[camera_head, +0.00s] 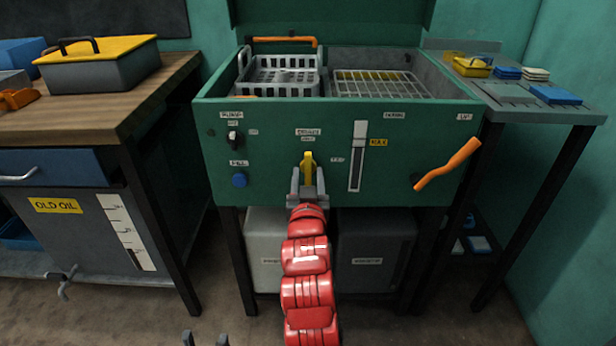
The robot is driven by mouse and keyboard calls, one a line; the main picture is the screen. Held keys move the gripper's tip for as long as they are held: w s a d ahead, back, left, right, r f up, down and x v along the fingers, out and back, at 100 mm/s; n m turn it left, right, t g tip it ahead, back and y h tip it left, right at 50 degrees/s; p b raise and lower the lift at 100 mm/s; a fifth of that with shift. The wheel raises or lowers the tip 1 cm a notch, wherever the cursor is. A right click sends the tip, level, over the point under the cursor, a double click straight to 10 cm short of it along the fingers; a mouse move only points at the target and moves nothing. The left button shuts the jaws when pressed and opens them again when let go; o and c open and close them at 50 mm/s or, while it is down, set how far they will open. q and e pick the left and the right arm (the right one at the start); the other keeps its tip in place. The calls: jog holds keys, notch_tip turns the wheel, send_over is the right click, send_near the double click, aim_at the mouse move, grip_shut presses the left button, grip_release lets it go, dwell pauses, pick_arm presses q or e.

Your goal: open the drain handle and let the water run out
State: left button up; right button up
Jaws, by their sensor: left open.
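The yellow drain handle (308,163) stands upright on the front panel of the green wash tank (270,160), under a small white label. My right gripper (308,186), at the end of the red arm, is at the handle with one grey finger on each side of it. I cannot tell whether the fingers press on it. The lower part of the handle is hidden by the gripper. My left gripper (206,340) shows only its two fingertips at the bottom edge; they are apart and empty. A level gauge (357,156) with a yellow MAX label is right of the handle.
A black knob (234,138), a blue button (239,180) and an orange lever (447,164) are on the same panel. A grey basket (282,76) sits in the tank. A wooden bench (110,108) stands left, a side table (530,105) right. Two bins are below the tank.

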jog(key=s+p, duration=1.1)
jog(key=s, duration=0.6)
jog(key=shift+s, duration=0.2)
